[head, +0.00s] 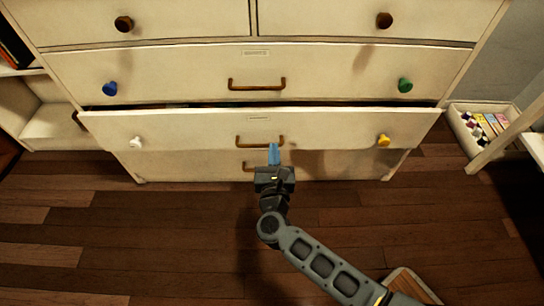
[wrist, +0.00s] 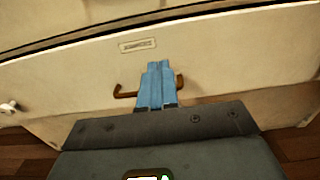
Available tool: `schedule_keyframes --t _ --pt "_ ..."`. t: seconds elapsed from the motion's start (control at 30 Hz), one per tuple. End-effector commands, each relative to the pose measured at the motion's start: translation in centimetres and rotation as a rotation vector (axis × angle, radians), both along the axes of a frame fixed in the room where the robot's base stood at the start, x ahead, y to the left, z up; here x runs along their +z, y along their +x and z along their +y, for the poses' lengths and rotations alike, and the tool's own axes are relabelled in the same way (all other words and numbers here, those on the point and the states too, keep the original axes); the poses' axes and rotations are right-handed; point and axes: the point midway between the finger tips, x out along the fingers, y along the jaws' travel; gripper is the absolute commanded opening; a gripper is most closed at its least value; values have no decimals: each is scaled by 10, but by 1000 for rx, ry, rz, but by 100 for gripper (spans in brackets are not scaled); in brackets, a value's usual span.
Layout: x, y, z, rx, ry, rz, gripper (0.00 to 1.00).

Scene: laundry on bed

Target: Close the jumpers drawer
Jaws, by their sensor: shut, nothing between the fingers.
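The jumpers drawer (head: 203,130) is the cream drawer that stands out from the dresser, with a dark gap along its top edge. It has a white knob on the left, a yellow knob on the right and a brown bar handle (head: 245,141) in the middle. Its label (wrist: 137,45) shows in the wrist view but is too blurred to read. My gripper (head: 274,148) is shut and empty, its blue fingertips in front of the drawer at the handle. In the wrist view the fingertips (wrist: 155,85) cover the middle of the handle; I cannot tell whether they touch.
The dresser's upper drawers (head: 180,70) look shut, and a lower drawer (head: 200,163) sits beneath the open one. A box of small items (head: 485,125) stands at the right. The wooden floor (head: 130,230) in front is mostly clear.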

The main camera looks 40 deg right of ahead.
Motion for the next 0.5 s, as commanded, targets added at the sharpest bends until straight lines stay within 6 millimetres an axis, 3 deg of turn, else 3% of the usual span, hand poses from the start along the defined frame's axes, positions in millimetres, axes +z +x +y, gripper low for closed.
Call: schedule_keyframes --t 0.3,0.5 --pt "-1 52 -35 -2 0 -1 0" --pt "-1 74 -50 -1 -1 -1 0"
